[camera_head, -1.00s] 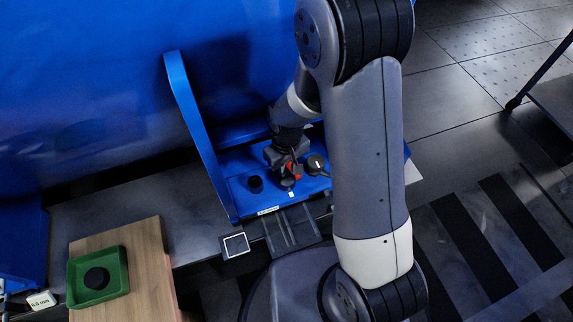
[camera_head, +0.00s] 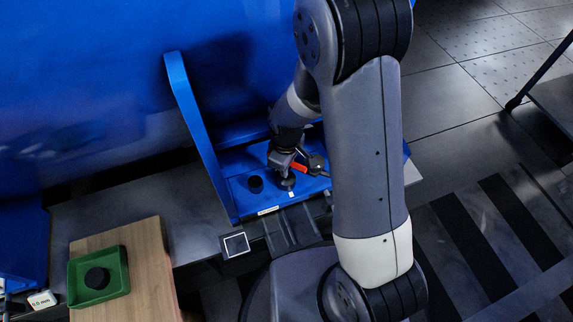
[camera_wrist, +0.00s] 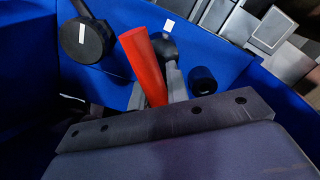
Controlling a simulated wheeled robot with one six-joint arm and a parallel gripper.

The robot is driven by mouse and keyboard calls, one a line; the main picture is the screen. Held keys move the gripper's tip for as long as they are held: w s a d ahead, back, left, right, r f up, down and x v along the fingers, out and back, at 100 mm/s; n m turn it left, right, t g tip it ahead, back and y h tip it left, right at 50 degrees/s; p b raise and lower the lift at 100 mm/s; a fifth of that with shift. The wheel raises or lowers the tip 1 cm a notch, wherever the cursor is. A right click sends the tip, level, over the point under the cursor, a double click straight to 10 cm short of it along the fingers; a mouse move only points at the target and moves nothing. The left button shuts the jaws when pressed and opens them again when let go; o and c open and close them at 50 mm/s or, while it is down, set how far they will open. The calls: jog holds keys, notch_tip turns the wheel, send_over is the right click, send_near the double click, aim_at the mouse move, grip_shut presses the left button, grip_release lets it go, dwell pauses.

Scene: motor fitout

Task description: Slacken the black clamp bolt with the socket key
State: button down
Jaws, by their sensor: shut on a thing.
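My gripper (camera_head: 284,163) is low over the blue bracket plate (camera_head: 240,196), shut on the socket key. The key's red handle (camera_head: 299,168) sticks out to the right of the jaws. In the wrist view the red handle (camera_wrist: 146,68) stands in front of the grip. A black round piece (camera_head: 288,183) sits just below the gripper, beside a small white tag; it also shows in the wrist view (camera_wrist: 167,47), partly behind the red handle. I cannot tell whether it is the clamp bolt or the key's socket on it. The jaw contact is mostly hidden.
A black disc with a white mark and a lever (camera_head: 316,163) stands close right of the gripper. A short black cylinder (camera_head: 255,184) stands to the left. A blue upright arm (camera_head: 193,125) rises at the plate's left. A green tray (camera_head: 125,270) sits on the wooden top.

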jog(key=shift+n, duration=1.4)
jog(key=shift+r+m, duration=0.1)
jog(key=shift+m, duration=0.2)
jog(key=shift+r, duration=0.1)
jog(key=shift+r+p, duration=3.15)
jog(key=shift+r, duration=0.5)
